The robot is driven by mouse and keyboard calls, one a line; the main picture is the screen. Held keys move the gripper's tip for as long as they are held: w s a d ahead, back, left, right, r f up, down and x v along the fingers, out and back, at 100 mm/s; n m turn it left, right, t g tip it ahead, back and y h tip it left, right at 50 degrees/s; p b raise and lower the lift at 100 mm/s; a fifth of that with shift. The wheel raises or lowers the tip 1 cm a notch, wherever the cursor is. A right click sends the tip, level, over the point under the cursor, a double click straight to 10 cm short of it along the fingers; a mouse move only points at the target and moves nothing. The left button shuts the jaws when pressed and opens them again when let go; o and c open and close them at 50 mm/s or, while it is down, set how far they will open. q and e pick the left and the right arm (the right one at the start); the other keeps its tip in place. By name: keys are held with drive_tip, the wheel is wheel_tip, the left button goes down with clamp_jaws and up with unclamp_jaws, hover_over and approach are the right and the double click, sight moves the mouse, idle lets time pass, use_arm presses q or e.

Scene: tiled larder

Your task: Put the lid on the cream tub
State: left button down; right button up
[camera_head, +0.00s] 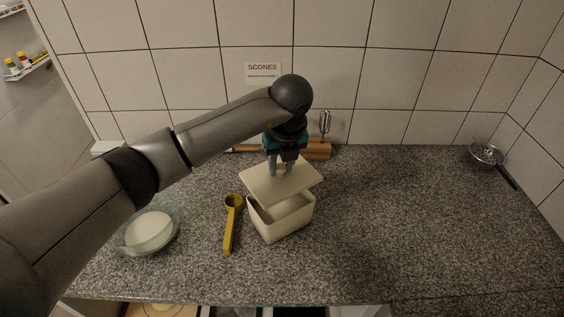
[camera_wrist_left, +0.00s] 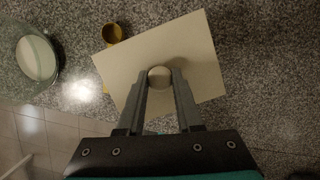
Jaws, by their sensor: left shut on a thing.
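The cream tub (camera_head: 284,226) stands open-topped on the granite worktop, near the middle of the head view. The flat cream lid (camera_head: 303,180) is above the tub's far part, turned at an angle to the rim, and part of the tub's inside shows below its near edge. My left gripper (camera_head: 281,173) points down and is shut on the lid's round knob. In the left wrist view the knob (camera_wrist_left: 159,78) sits between the fingertips and the lid (camera_wrist_left: 205,60) hides the tub. I cannot tell whether the lid touches the rim. My right gripper is not in view.
A yellow scoop (camera_head: 230,232) lies just left of the tub. A glass bowl with white contents (camera_head: 149,232) stands further left, below my arm. A wooden block (camera_head: 318,150) with a whisk is behind.

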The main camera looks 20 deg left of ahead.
sight(283, 179)
use_arm(q)
drive_tip(key=shift+f, duration=0.15)
drive_tip(key=shift+f+b, duration=2.7)
drive_tip(key=shift+f, duration=0.35)
drive_tip(key=shift+f+b, duration=0.85)
drive_tip(key=shift+b, duration=0.15)
idle(0.5)
unclamp_jaws()
idle(0.5)
drive_tip(key=shift+r, duration=0.15)
